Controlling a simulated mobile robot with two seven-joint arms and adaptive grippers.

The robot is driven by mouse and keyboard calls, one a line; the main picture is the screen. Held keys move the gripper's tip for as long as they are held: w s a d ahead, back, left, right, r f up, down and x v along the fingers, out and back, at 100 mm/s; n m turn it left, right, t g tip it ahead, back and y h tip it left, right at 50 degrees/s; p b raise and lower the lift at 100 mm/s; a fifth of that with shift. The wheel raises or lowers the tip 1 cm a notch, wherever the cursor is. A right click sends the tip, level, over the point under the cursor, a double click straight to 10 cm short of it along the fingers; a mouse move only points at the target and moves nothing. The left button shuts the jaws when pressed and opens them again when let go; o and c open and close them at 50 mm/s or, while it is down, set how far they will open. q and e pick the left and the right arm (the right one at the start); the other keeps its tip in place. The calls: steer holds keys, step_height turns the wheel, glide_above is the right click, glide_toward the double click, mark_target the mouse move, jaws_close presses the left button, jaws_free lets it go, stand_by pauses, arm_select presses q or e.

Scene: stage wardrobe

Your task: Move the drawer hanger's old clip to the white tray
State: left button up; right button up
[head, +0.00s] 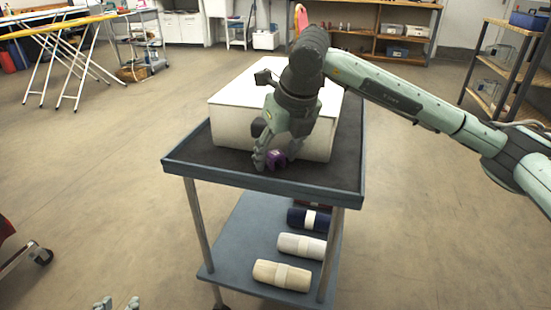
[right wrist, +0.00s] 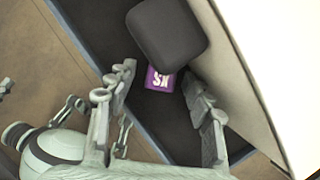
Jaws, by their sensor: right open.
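A small purple piece with white letters, which may be the clip (right wrist: 160,79), is low at the front of the white box (head: 228,118) on the trolley. It also shows in the head view (head: 276,158). My right gripper (head: 270,162) is open and reaches down over it. In the right wrist view the right gripper's fingers (right wrist: 168,105) stand apart on either side of it, with no clear contact. A dark rounded handle (right wrist: 167,35) partly covers the purple piece. My left gripper (head: 118,303) shows only its spread fingertips at the bottom edge. I cannot make out a hanger or a white tray.
The trolley's dark top (head: 345,150) has a raised blue rim. Rolled cloths (head: 282,275) lie on its lower shelf. Shelving (head: 510,75) stands at right, ironing boards (head: 60,45) at back left. The floor around the trolley is mostly clear.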

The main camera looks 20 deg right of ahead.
steer(key=shift+c, duration=0.3)
steer(key=c, duration=0.7)
steer(key=shift+c, duration=0.2)
steer(key=shift+r, duration=0.15)
